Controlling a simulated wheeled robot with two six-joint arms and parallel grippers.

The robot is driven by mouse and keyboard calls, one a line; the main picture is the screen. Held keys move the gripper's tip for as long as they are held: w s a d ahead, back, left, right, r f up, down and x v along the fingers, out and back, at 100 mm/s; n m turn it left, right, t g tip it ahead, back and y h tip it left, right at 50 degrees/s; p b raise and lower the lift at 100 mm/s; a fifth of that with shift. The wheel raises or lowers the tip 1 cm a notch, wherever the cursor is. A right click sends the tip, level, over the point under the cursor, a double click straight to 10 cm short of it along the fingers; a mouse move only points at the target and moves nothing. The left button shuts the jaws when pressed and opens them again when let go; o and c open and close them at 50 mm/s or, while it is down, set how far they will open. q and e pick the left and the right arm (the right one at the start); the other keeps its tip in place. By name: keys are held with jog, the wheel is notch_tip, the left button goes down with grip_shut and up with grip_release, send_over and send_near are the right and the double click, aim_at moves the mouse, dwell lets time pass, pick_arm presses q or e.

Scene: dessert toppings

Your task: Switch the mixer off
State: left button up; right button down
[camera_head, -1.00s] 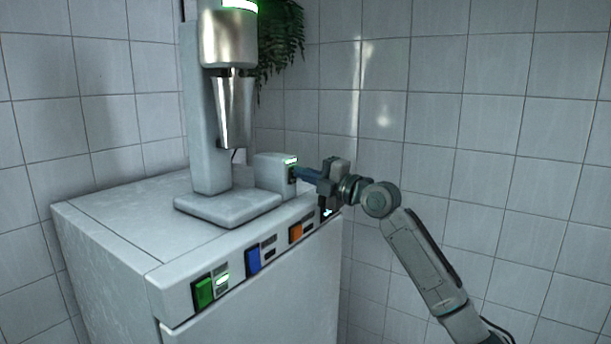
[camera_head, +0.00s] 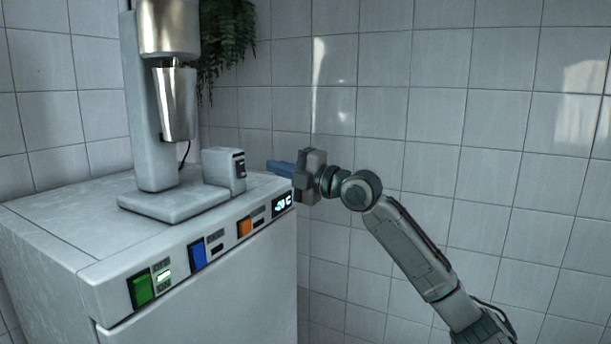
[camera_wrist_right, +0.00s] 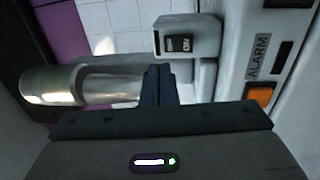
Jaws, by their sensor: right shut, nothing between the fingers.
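The mixer (camera_head: 147,110) stands on top of a white cabinet, with a metal cup (camera_head: 176,103) under its silver head (camera_head: 168,27). Its small switch box (camera_head: 222,170) sits at the right of the base, with a dark switch on its right face. No green light shows on the box or the head. In the right wrist view the switch (camera_wrist_right: 179,44) shows near the top middle. My right gripper (camera_head: 270,164) is shut and empty, a short gap to the right of the switch box. Its closed blue fingers also show in the right wrist view (camera_wrist_right: 159,84). My left gripper is not in view.
The cabinet (camera_head: 60,235) has a front panel with a green button (camera_head: 142,289), a blue button (camera_head: 198,255), an orange button (camera_head: 244,227) and a lit display (camera_head: 283,202). A hanging plant (camera_head: 226,40) is behind the mixer. Tiled walls close off the back.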

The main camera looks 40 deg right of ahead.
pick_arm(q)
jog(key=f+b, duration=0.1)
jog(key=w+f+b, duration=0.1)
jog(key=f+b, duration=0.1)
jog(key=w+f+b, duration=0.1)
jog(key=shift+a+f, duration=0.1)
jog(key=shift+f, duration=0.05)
pick_arm(e)
jog(key=v, duration=0.6)
jog(key=shift+s+d+r, duration=0.3)
jog(key=shift+s+r, duration=0.1)
jog(key=shift+r, duration=0.4)
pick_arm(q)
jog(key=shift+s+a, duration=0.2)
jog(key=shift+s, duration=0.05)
